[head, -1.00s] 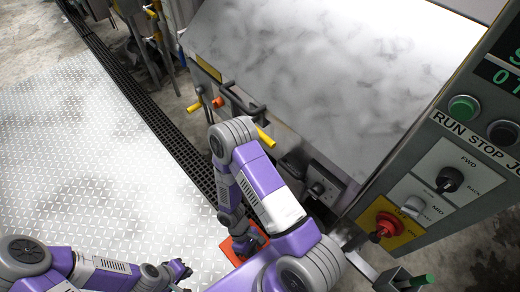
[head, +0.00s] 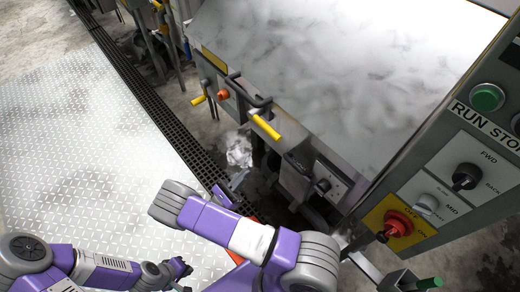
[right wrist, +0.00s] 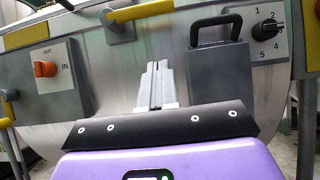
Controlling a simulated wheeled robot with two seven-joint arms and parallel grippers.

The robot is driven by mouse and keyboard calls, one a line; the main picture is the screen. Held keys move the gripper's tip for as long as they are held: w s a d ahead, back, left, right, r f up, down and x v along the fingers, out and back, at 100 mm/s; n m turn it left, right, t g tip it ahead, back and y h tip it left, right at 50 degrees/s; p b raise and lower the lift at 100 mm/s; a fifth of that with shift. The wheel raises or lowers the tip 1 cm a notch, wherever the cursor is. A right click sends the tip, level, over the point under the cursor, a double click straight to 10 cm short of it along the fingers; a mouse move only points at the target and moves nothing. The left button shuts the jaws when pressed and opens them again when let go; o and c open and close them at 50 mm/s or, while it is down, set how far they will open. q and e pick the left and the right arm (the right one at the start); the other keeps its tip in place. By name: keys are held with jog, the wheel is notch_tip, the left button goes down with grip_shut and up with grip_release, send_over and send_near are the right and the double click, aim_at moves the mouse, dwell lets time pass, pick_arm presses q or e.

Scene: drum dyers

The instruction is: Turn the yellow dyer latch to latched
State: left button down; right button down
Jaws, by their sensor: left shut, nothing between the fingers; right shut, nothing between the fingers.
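The yellow latch handle (head: 264,127) sticks out from the front of the grey dyer, below its broad lid, beside a black bar handle. In the right wrist view a yellow lever (right wrist: 140,12) crosses the top on a grey mount; it looks like the same handle. My right gripper (head: 238,181) is shut and empty, below and left of the handle, apart from it. Its closed fingers (right wrist: 156,83) point at the dyer front in the wrist view. My left gripper (head: 183,268) is shut and empty, low on the left over the plate floor. The latch's position marks cannot be read.
Another yellow handle (head: 198,100) and an orange OUT/IN knob (right wrist: 46,69) sit left of the latch. A black handle (right wrist: 215,30) and a numbered dial (right wrist: 264,32) lie to its right. The control panel (head: 455,150) stands at right. The metal plate floor (head: 80,150) is clear.

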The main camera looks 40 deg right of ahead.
pick_arm(q)
jog(key=shift+f, duration=0.3)
pick_arm(e)
jog(key=r+x, duration=0.1)
jog(key=x, duration=0.5)
jog(key=s+a+r+x, duration=0.1)
jog(key=x, duration=0.5)
jog(key=shift+w+r, duration=0.45)
pick_arm(q)
jog(key=shift+r, duration=0.15)
